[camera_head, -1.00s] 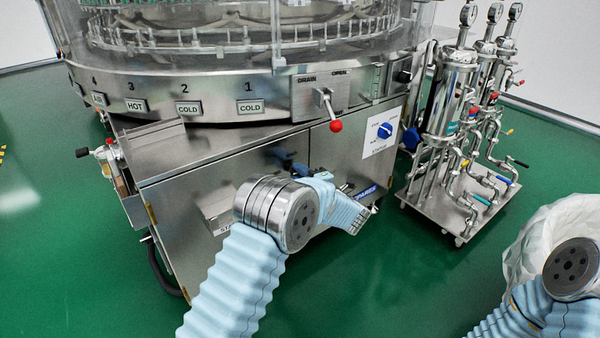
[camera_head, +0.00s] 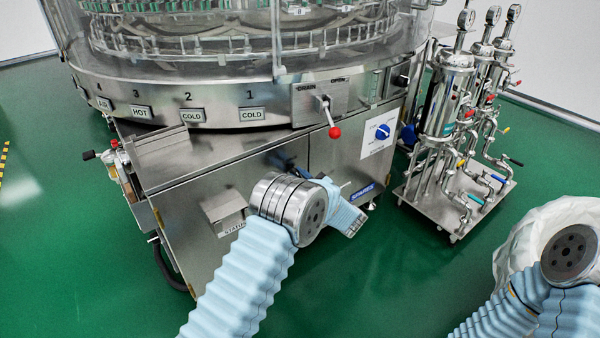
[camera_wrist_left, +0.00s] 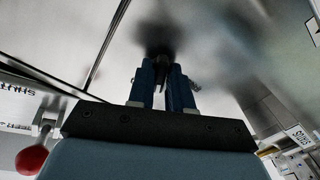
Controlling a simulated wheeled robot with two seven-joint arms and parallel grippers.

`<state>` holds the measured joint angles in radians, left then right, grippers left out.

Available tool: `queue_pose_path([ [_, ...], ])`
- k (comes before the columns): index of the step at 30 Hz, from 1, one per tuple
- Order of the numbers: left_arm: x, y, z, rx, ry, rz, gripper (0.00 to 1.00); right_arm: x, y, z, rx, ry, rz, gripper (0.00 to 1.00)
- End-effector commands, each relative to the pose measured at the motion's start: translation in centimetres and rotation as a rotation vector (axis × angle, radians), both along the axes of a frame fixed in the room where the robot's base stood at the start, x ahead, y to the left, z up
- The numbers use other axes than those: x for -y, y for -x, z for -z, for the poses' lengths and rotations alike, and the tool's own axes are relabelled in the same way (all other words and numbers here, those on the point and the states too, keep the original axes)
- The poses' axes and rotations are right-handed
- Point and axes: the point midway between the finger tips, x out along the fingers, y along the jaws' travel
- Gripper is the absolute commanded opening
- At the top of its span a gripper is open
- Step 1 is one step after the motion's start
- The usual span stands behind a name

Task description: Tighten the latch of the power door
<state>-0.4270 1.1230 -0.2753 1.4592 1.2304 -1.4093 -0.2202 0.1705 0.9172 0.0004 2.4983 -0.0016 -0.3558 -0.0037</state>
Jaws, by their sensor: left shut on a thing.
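The power door (camera_head: 270,170) is a steel panel on the front of the washer cabinet. My left gripper's blue fingers (camera_head: 288,164) show just behind my left wrist, close against this front. In the left wrist view my left gripper (camera_wrist_left: 166,82) is shut on a small dark piece, the latch (camera_wrist_left: 162,76), at the steel surface. My fingers hide most of the latch, so its angle cannot be told. The latch is hidden in the head view. My right arm is at the lower right, and its gripper is not visible.
A red-knobbed lever (camera_head: 334,132) sticks out above the door and also shows in the left wrist view (camera_wrist_left: 32,158). A blue rotary switch (camera_head: 382,132) is to its right. A filter cart (camera_head: 430,215) stands on the right. Green floor (camera_head: 390,280) in front is clear.

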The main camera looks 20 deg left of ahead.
Motion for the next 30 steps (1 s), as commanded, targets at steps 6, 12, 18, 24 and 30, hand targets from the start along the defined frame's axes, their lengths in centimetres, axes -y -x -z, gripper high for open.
queue_pose_path([
  [6,0.0,0.0,-0.2,-0.150,-0.114,0.000,0.00,0.1,0.0,-1.4,0.002,0.003,0.002,0.43],
  [12,0.0,0.0,-0.1,-0.257,-0.198,0.001,0.00,0.2,-0.1,-2.1,0.003,0.006,0.003,0.43],
  [18,0.0,0.0,0.0,-0.325,-0.251,0.000,0.00,0.2,-0.1,-2.5,0.004,0.006,0.003,0.43],
  [24,0.0,0.0,0.1,-0.359,-0.277,0.000,0.00,0.1,0.0,-2.7,0.003,0.005,0.001,0.43],
  [30,0.0,0.0,0.1,-0.367,-0.284,0.000,0.00,0.1,0.0,-2.7,0.003,0.004,0.001,0.43],
])
